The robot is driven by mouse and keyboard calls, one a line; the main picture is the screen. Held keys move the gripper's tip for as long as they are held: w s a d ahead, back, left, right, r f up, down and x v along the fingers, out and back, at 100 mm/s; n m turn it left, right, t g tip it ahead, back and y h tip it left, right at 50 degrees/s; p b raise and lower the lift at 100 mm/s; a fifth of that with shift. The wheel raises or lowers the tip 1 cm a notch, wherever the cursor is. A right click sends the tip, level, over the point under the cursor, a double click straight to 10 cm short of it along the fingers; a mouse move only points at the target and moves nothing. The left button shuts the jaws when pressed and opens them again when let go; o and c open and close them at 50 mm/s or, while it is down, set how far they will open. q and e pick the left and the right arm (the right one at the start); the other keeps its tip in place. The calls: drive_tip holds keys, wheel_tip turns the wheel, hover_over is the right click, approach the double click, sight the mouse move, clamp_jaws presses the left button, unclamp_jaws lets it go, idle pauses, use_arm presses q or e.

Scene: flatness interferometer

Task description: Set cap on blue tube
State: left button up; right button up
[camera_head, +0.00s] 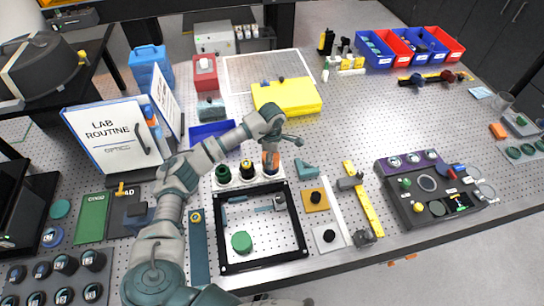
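My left gripper (284,146) is over the right end of a white rack (240,184). Its fingers look spread, one down by an orange-brown tube (270,160) and one out to the right. Whether it touches that tube is not clear. In the same rack stand a green-topped bottle (222,174) and a dark bottle with a yellow band (246,168). I cannot pick out a clearly blue tube or a loose cap for it; the gripper may hide part of them. My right gripper is not in view.
A black square frame (262,262) lies just in front of the rack. Behind are a blue tray (209,131) and a yellow case (288,95). A white binder (110,137) stands left. A dark grey fixture box (436,192) sits right. The perforated tabletop (360,125) is clear right of the gripper.

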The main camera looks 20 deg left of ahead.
use_arm(q)
drive_tip(key=shift+f, duration=0.1)
drive_tip(key=o, duration=1.1)
drive_tip(key=shift+c, duration=0.2)
wheel_tip(320, 180, up, 12)
drive_tip(key=shift+f, duration=0.1)
